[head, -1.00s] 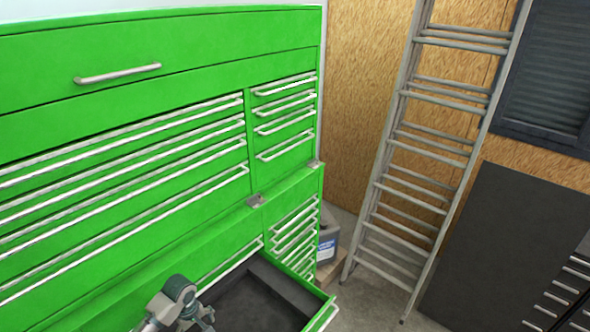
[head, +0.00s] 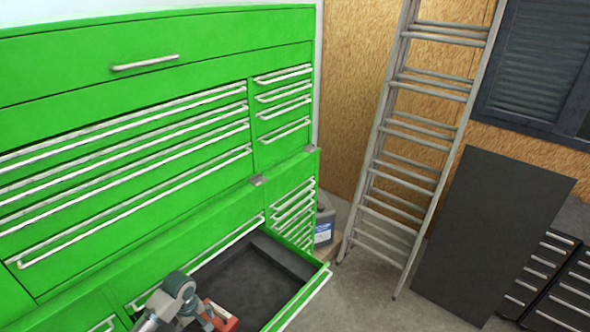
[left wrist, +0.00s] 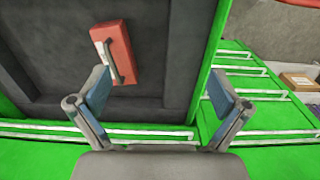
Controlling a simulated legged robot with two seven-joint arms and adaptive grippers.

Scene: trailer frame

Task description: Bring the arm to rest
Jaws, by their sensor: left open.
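My left gripper (head: 200,314) is at the bottom of the head view, over the near-left part of an open green drawer (head: 313,291). In the left wrist view its two fingers (left wrist: 158,95) are wide apart with nothing between them. A red object with a dark handle, like a small box (left wrist: 112,50), lies on the drawer's dark floor beyond the left finger. It also shows as a red patch beside my gripper in the head view (head: 220,318), partly hidden. My right gripper is in neither view.
The green tool cabinet (head: 120,235) with several shut drawers fills the left. A ladder (head: 405,150) leans at the wall. A dark panel (head: 490,235) and black drawers (head: 545,285) stand at the right. A grey container (head: 324,225) sits beside the cabinet. Some floor is free by the ladder.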

